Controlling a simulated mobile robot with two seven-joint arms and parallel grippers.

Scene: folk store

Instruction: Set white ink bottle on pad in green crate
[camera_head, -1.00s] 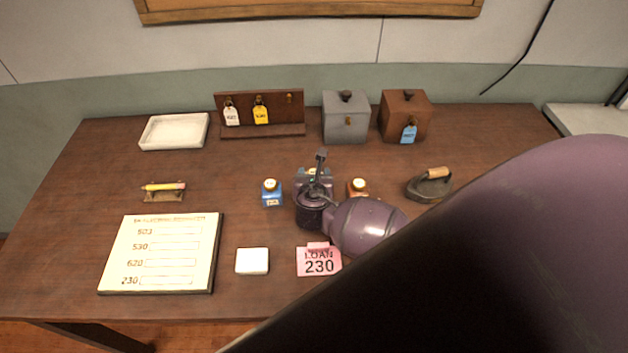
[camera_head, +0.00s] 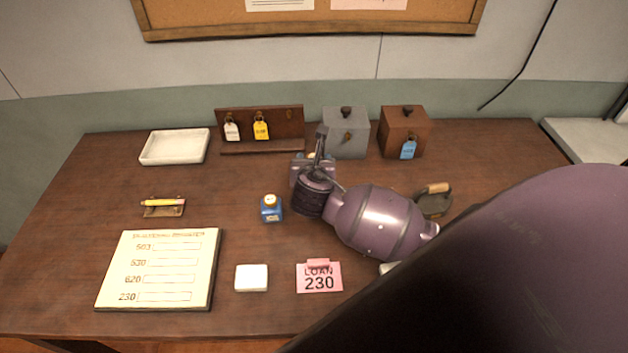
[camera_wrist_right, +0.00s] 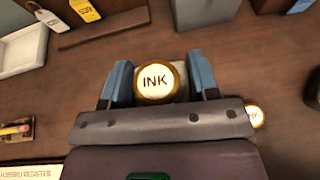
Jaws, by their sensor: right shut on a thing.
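The white ink bottle (camera_wrist_right: 156,82) sits between the two blue fingers of my right gripper (camera_wrist_right: 160,84), which is shut on it. Its round gold-rimmed cap reads INK, and its pale body shows only a little around the cap. In the head view my right gripper (camera_head: 313,164) is over the middle of the table, in front of the grey box, and mostly covers the bottle. I cannot tell whether the bottle is clear of the tabletop. No green crate or pad inside one is in view. My left gripper is not in view.
A blue ink bottle (camera_head: 271,209) stands left of the gripper. Another gold-rimmed cap (camera_wrist_right: 254,115) shows beside the right gripper. Behind are a tag rack (camera_head: 283,127), a grey box (camera_head: 346,135) and a brown box (camera_head: 403,135). A flat iron (camera_head: 434,204) stands right.

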